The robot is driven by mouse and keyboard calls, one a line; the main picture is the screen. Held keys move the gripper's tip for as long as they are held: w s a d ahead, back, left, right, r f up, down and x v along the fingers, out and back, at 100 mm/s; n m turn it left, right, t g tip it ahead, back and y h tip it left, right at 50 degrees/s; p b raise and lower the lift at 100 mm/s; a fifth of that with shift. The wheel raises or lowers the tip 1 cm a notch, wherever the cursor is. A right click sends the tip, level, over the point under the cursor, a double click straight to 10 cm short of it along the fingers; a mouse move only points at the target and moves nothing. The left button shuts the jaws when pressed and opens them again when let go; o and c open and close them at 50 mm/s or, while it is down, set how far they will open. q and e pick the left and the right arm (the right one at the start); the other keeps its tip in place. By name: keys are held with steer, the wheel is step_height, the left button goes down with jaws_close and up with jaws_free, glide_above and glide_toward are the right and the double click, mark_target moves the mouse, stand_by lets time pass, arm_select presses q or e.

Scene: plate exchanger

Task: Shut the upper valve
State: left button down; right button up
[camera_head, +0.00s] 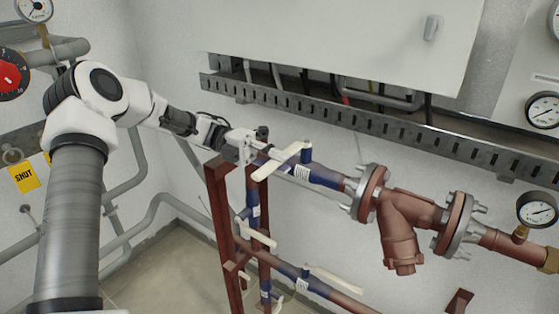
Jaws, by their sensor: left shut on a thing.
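The upper valve (306,155) is a blue fitting on the upper red-brown pipe, left of the flanged strainer. Its long cream lever (291,155) slants from the fitting down to the left, across the pipe. My left gripper (264,150) reaches in from the left and is shut on the lever, near its left part. The exact contact of the fingers is small and partly hidden. My right gripper is not in view.
A lower valve with a cream lever (332,280) sits on the lower pipe. A red-brown stand (222,220) rises below my gripper. A perforated cable tray (370,118) runs above the pipe. A yellow "SHUT" tag (24,178) hangs at left.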

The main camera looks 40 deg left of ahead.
arm_select(q)
steer(key=c, duration=1.1)
jaws_free()
steer(key=shift+w+a, duration=0.1)
steer(key=a, duration=1.2)
steer(key=shift+w, duration=0.1)
